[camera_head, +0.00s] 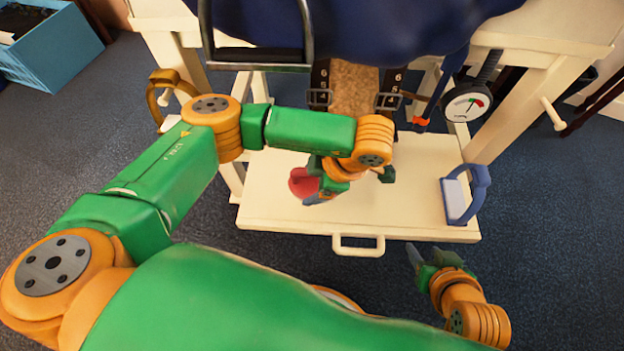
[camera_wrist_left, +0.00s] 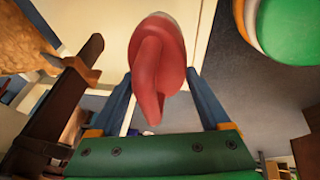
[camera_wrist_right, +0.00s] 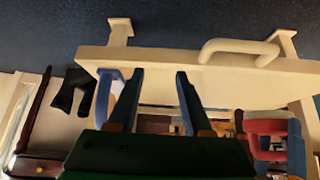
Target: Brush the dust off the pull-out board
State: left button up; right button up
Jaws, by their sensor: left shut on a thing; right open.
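The pale pull-out board (camera_head: 275,212) lies below the saddle, with its loop handle (camera_head: 358,250) at the front edge. No dust stands out on its visible surface. My left gripper (camera_head: 318,190) is low over the board's middle, shut on a red loop-handled thing (camera_head: 301,183), likely a brush. In the left wrist view, the red handle (camera_wrist_left: 160,55) is between the fingers and a pale part shows at its far end. I cannot tell whether it touches the board. My right gripper (camera_head: 414,258) is open and empty in front of the board's right side; its fingers (camera_wrist_right: 156,95) are apart.
A blue-handled block (camera_head: 465,195) stands at the board's right edge. An orange-handled one (camera_head: 170,95) is at the left. Buckled straps and a brown pad (camera_head: 354,88) hang above the board. A round gauge (camera_head: 466,103) hangs at right. The board's front left is clear.

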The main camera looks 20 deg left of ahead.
pick_arm(q)
jog(key=shift+r, duration=0.55)
jog(key=shift+r+p, duration=0.45)
jog(key=shift+p, duration=0.1)
pick_arm(e)
jog(key=s+d+f+g, duration=0.1)
jog(key=s+f+g, duration=0.2)
jog(key=s, duration=0.4)
jog(key=shift+s+d+f+g+h, duration=0.15)
jog(key=shift+d+g+h, duration=0.25)
jog(key=shift+g, duration=0.1)
